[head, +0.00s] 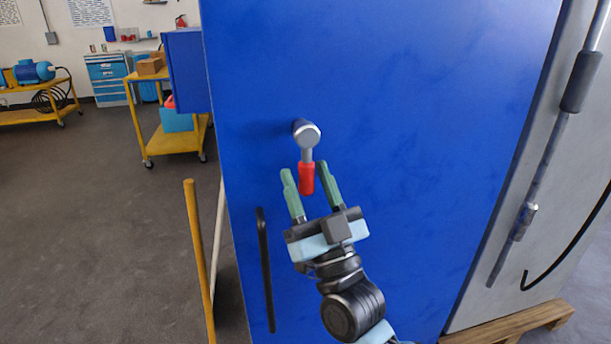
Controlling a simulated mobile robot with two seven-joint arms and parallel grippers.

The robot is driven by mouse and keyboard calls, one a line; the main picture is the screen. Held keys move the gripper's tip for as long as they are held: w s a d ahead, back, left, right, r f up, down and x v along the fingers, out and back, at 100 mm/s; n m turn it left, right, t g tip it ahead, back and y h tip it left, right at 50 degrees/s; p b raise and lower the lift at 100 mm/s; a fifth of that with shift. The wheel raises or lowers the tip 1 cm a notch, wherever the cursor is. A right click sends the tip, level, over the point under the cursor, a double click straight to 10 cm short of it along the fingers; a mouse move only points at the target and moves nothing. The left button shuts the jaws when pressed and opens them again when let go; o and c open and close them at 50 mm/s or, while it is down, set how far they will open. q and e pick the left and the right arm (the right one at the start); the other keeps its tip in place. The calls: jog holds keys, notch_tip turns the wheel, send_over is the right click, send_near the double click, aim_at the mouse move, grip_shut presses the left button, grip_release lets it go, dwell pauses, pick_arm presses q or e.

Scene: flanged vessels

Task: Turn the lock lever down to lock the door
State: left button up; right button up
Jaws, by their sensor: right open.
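The lock lever (306,160) is on the blue door (400,100). It has a round grey hub, a short grey shaft and a red grip, and it points down. My right gripper (309,175) comes up from below. Its two green fingers are open, one on each side of the red grip; I cannot tell if either touches it. A long black handle (265,270) is on the door, left of and below the lever. My left gripper is not in view.
A yellow post (199,260) stands left of the door. A grey panel with a pipe (560,140) is at the right, above a wooden pallet (510,327). A yellow cart (172,143) and blue tool cabinet (106,78) stand far back left. The floor between is clear.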

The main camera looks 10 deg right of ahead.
aim_at(309, 187)
jog(key=b+v, duration=0.1)
jog(key=v, duration=0.5)
jog(key=shift+f, duration=0.15)
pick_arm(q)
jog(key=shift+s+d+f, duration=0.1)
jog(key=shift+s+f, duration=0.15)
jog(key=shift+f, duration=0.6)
pick_arm(e)
jog(key=shift+s, duration=0.2)
jog(key=shift+f, duration=0.1)
